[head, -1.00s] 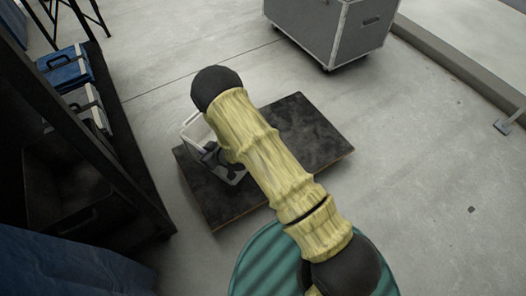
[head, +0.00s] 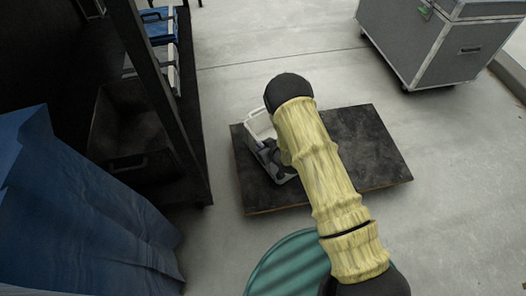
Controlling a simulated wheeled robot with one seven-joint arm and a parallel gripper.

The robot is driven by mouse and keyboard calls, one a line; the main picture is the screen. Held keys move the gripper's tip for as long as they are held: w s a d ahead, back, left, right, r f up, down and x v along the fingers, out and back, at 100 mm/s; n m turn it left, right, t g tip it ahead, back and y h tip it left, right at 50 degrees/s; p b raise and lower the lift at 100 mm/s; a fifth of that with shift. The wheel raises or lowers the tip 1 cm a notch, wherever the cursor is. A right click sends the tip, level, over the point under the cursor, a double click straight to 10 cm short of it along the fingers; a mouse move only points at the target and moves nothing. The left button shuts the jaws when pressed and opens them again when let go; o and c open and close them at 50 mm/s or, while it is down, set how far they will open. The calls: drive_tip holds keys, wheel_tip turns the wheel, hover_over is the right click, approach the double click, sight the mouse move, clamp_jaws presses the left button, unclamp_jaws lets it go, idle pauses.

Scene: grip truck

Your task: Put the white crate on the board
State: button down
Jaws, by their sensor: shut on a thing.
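The white crate (head: 258,121) is over the left part of the dark board (head: 372,140), partly hidden behind my arm. The board lies on the floor, with a light brown edge at its front. I cannot tell whether the crate touches the board or hangs just above it. My gripper (head: 271,156) is at the crate's near side and shut on it. The fingertips are mostly hidden by the arm and too small to see clearly.
A dark shelf cart (head: 192,160) with blue and white cases stands left of the board. A blue cloth (head: 85,215) hangs at lower left. A green ribbed drum (head: 290,268) stands in front. A grey flight case (head: 425,45) is at upper right. Floor behind the board is clear.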

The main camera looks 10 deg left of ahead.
drive_tip(key=shift+r, duration=0.1)
drive_tip(key=shift+w+f+b, duration=0.1)
drive_tip(key=shift+f+b, duration=0.95)
drive_tip(key=shift+f, duration=1)
drive_tip(key=c, duration=2)
unclamp_jaws()
drive_tip(key=shift+f, duration=0.1)
drive_tip(key=shift+c, duration=0.2)
drive_tip(key=o, duration=0.4)
drive_tip(key=shift+o, duration=0.2)
